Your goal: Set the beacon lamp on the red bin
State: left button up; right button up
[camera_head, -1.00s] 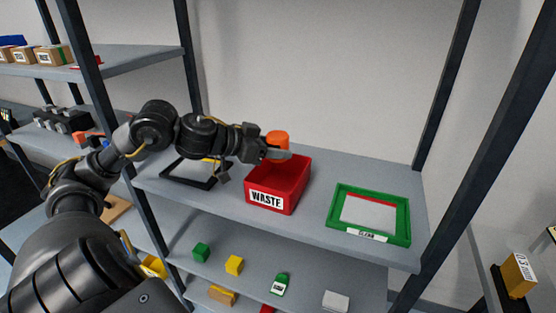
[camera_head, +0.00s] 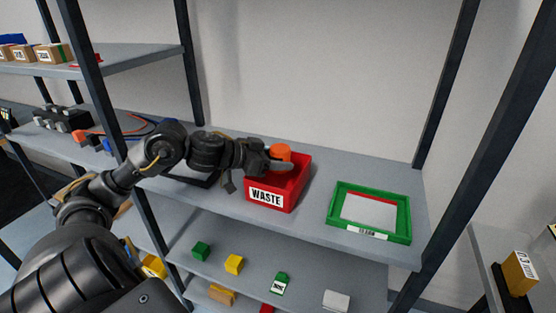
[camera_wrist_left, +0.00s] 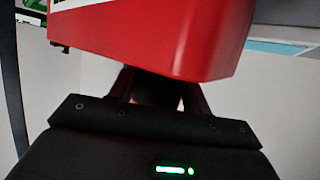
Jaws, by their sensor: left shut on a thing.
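The red bin (camera_head: 292,193), labelled WASTE, stands upright on the grey shelf in the middle of the head view. My left gripper (camera_head: 281,165) is shut on the orange beacon lamp (camera_head: 280,152). It holds the lamp upright at the bin's opening, towards the back. The lamp's lower part is hidden by the fingers, so I cannot tell whether it touches the bin. In the left wrist view the bin's wall (camera_wrist_left: 190,35) fills the top, close to my left gripper (camera_wrist_left: 155,88). My right gripper is not in view.
A green-rimmed tray (camera_head: 404,222) lies right of the bin, with clear shelf (camera_head: 318,205) between. Several small blocks are on the shelf below. Dark shelf posts (camera_head: 88,65) rise around the unit.

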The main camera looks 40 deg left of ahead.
pick_arm(q)
jog(key=shift+f, duration=0.55)
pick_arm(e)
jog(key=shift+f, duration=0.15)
pick_arm(q)
jog(key=o, duration=0.9)
jog(key=shift+o, duration=0.7)
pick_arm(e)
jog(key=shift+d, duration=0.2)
pick_arm(q)
jog(key=shift+r, duration=0.1)
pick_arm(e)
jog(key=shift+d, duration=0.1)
pick_arm(q)
jog(key=shift+r, duration=0.65)
jog(key=v, duration=1.2)
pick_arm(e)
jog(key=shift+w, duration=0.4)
